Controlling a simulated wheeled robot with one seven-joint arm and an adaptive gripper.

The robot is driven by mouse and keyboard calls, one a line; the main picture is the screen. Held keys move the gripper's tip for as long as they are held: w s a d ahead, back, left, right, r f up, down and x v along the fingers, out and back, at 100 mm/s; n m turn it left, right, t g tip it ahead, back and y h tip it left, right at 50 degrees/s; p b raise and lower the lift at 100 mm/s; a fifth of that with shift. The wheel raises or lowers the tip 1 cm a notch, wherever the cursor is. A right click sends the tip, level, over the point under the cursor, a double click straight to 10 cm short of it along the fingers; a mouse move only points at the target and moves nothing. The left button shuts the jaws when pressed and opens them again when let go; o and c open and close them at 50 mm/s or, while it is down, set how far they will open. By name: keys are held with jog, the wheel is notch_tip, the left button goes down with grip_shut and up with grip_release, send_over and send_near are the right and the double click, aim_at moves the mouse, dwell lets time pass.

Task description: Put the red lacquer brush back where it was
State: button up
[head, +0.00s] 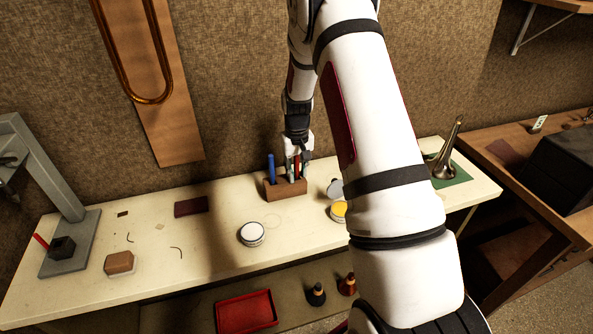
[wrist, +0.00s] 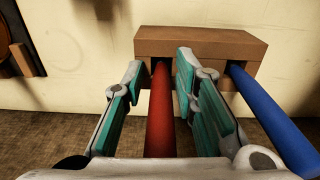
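The red lacquer brush (wrist: 160,115) stands with its end in a hole of the brown wooden block (wrist: 200,43), in the wrist view. In the head view the block (head: 286,189) stands on the bench, and the red brush (head: 297,167) shows partly behind my fingers. My gripper (wrist: 160,66) is open, its two teal-padded fingers on either side of the red handle. A gap shows on both sides of the handle. The gripper (head: 297,168) is just above the block in the head view. The brush's far end is hidden in the block.
A blue-handled tool (wrist: 268,115) stands in the same block, close to my right finger. A white-topped round tin (head: 251,233) and a yellow-topped one (head: 338,210) sit nearby. A grey stand (head: 70,245) is at left, a brass horn bell (head: 445,160) at right.

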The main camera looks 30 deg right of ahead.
jog(key=r, duration=0.4)
jog(key=r+b, duration=0.1)
jog(key=r, duration=0.7)
jog(key=shift+s+a+r+b, duration=0.2)
jog(key=shift+s+a+b, duration=0.05)
jog(key=shift+a+b, duration=0.1)
jog(key=s+a+r+n+t, duration=0.1)
jog(key=s+a+r, duration=0.5)
jog(key=r, duration=0.2)
jog(key=s+a+r+t, duration=0.2)
jog(key=s+a+r, duration=0.35)
jog(key=r, duration=0.25)
jog(key=s+a+r+n+t, duration=0.1)
jog(key=s+a, duration=0.3)
jog(key=s, duration=0.4)
jog(key=s+a+n+t, duration=0.1)
jog(key=s+a, duration=0.3)
jog(key=s, duration=0.3)
jog(key=shift+s+r, duration=0.4)
